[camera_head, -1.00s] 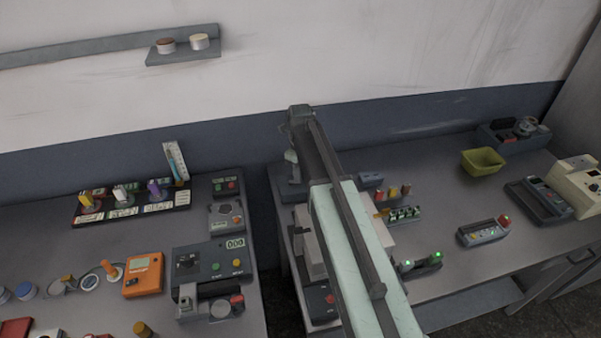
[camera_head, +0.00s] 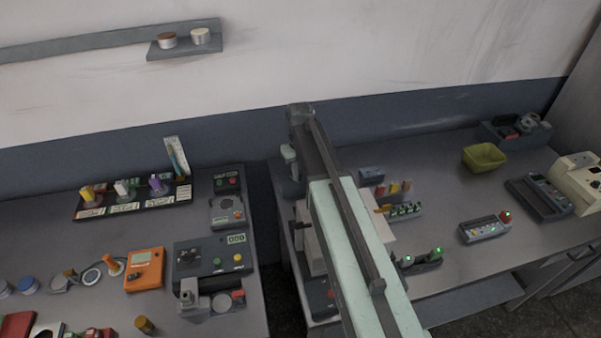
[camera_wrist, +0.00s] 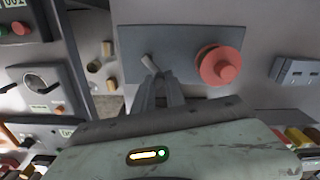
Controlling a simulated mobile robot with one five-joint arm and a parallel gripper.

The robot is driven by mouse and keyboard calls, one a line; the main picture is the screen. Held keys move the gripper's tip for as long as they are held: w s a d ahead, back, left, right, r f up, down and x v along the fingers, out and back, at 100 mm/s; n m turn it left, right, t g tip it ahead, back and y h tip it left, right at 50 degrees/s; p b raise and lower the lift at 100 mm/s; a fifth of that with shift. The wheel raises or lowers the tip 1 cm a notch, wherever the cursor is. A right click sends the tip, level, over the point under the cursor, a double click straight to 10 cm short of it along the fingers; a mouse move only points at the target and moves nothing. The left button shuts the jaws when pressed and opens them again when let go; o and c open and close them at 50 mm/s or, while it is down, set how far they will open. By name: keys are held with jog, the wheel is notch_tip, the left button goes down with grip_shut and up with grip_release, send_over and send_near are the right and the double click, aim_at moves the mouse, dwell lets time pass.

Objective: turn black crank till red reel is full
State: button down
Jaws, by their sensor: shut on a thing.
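In the wrist view the red reel (camera_wrist: 221,65) stands on a grey plate (camera_wrist: 188,36), with a red disc behind its round front. The crank's small handle (camera_wrist: 150,63) is to the left of the reel on the same plate. It looks grey here, and the rest of the crank is hidden by my fingers. My gripper (camera_wrist: 158,88) is shut on the crank handle. How full the reel is cannot be told. In the head view my gripper (camera_head: 289,158) hangs at the far end of my arm, over the back left of the right table; the reel is not discernible there.
A yellow bin (camera_head: 484,157) and a small panel with a red button (camera_head: 486,228) stand on the right table. A black box with buttons (camera_head: 214,256) and an orange meter (camera_head: 144,269) are on the left table. A gap separates the tables.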

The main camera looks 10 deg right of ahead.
dwell(0.3)
jog(key=c, duration=1.4)
grip_release()
jog(key=shift+o, duration=0.2)
notch_tip(320, 180, up, 8)
jog(key=p, duration=0.8)
jog(key=shift+f, duration=0.15)
